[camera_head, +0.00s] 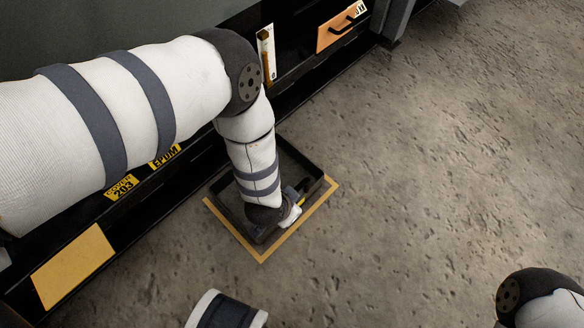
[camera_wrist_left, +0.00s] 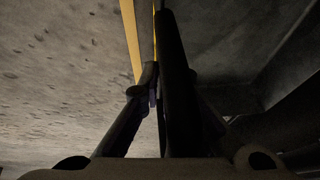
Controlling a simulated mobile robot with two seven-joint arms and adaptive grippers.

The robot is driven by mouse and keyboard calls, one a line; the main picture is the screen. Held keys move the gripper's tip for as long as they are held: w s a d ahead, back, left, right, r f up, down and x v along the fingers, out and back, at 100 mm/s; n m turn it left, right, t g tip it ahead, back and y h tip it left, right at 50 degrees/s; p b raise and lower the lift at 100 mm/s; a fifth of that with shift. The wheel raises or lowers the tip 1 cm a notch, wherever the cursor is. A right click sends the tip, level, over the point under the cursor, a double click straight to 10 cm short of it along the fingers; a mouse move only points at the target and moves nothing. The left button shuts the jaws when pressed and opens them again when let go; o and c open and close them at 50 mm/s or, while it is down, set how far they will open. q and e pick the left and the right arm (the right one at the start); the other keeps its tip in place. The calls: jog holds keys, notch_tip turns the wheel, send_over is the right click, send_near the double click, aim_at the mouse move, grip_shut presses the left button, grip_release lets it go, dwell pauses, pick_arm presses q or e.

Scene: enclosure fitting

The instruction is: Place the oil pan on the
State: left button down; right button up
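The oil pan (camera_head: 308,165) is a dark, shallow, square tray. In the head view it lies on the floor inside a yellow outline, beside the black enclosure. My left arm hangs over it and hides part of its inside. My left gripper (camera_head: 293,203) is at the pan's near right wall. In the left wrist view the fingers of my left gripper (camera_wrist_left: 172,75) stand on either side of the dark pan wall (camera_wrist_left: 174,50), close against it. My right gripper is not in view.
Yellow tape (camera_head: 300,231) edges the pan on the floor. The enclosure's black lower frame (camera_head: 301,73) runs along the pan's far side, with yellow labels (camera_head: 121,187) and an orange drawer front (camera_head: 340,27). The concrete floor (camera_head: 440,150) to the right is clear.

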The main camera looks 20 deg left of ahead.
pick_arm(q)
jog(key=shift+w, duration=0.15)
jog(key=shift+f, duration=0.15)
jog(key=c, duration=1.8)
grip_release()
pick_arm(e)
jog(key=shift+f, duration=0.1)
